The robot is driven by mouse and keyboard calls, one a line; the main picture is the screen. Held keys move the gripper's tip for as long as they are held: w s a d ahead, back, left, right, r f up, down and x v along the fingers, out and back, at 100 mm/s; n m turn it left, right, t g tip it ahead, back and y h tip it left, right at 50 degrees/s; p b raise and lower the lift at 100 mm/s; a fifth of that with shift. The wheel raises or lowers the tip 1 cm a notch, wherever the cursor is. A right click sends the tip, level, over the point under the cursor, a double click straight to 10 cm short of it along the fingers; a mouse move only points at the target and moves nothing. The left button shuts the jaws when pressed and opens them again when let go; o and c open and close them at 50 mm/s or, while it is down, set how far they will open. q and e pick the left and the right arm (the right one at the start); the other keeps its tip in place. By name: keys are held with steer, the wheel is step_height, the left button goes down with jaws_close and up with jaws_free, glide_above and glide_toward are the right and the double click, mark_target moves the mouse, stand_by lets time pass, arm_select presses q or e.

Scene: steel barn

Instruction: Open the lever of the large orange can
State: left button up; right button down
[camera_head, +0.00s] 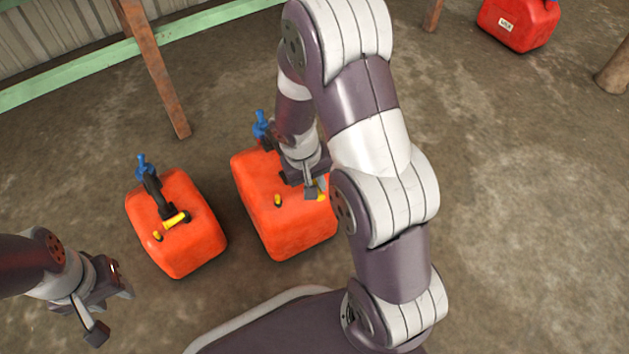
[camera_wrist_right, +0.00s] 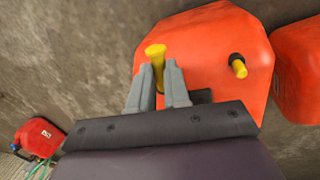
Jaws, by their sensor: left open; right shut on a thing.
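The large orange can (camera_head: 287,229) stands upright on the floor, right of a smaller orange can (camera_head: 186,247). It has a blue spout part (camera_head: 261,128) and a small yellow piece (camera_head: 278,200) on top. My right gripper (camera_head: 313,188) is over its right side, and the arm hides part of its top. In the right wrist view the large can (camera_wrist_right: 205,45) is below the fingers, which are shut on its yellow lever (camera_wrist_right: 156,54). A yellow-tipped black piece (camera_wrist_right: 238,67) is beside them. My left gripper (camera_head: 112,312) is open and empty, lower left of the smaller can.
A red can (camera_head: 518,22) stands far off at the top right. A rusty post (camera_head: 155,75) and a green rail (camera_head: 80,80) along the metal wall are at the back left. The concrete floor on the right is clear.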

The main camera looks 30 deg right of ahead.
steer(key=shift+d+r+n+p, duration=0.2)
steer(key=shift+n+p, duration=0.1)
steer(key=shift+n, duration=0.2)
steer(key=shift+f+n, duration=0.2)
steer(key=shift+n, duration=0.3)
steer(key=c, duration=1.1)
jaws_free()
step_height(320, 180, up, 12)
steer(key=a+p, duration=0.2)
steer(key=p, duration=0.7)
steer(key=shift+a+r, duration=0.2)
